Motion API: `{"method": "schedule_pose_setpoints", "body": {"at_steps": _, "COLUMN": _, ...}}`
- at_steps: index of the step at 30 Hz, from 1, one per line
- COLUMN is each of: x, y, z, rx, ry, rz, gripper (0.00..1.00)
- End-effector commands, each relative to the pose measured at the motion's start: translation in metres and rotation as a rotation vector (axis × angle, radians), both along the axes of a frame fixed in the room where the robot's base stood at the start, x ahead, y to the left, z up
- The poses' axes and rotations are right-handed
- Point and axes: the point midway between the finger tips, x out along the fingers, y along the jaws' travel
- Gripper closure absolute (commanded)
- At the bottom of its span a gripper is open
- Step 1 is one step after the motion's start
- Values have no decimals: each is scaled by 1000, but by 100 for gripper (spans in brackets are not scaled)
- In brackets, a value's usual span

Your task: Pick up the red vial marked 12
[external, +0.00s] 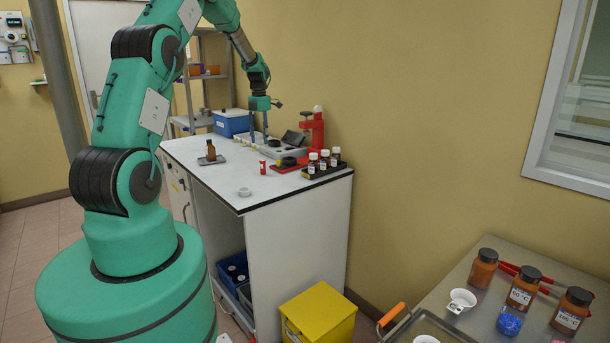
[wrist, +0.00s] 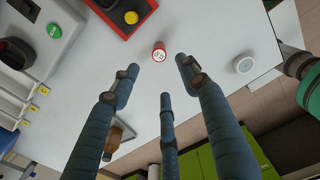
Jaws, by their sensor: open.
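A small red vial (external: 263,167) stands alone on the white bench top. In the wrist view the red vial (wrist: 159,51) shows its light, marked top, but I cannot read the number for certain. My gripper (external: 259,138) hangs over the bench, fingers pointing down, behind the vial in the external view. In the wrist view my gripper (wrist: 160,75) shows three blue fingers spread apart, with nothing between them. The vial is just beyond the fingertips, apart from them.
A brown bottle (external: 211,153) stands on a small tray. A white round dish (external: 244,192) lies near the bench's front edge. A red device with a black top (external: 288,163), a rack of capped bottles (external: 324,169) and a red press (external: 314,130) stand to the right.

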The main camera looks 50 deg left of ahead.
Motion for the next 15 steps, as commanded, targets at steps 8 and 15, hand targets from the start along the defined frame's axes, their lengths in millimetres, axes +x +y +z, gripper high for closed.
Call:
{"method": "schedule_pose_setpoints", "body": {"at_steps": 8, "x": -1, "y": -1, "z": -26, "rx": -2, "ry": 3, "rz": -1, "gripper": 55}}
{"method": "schedule_pose_setpoints", "body": {"at_steps": 15, "x": 0, "y": 0, "z": -63, "rx": -1, "ry": 2, "rz": -1, "gripper": 55}}
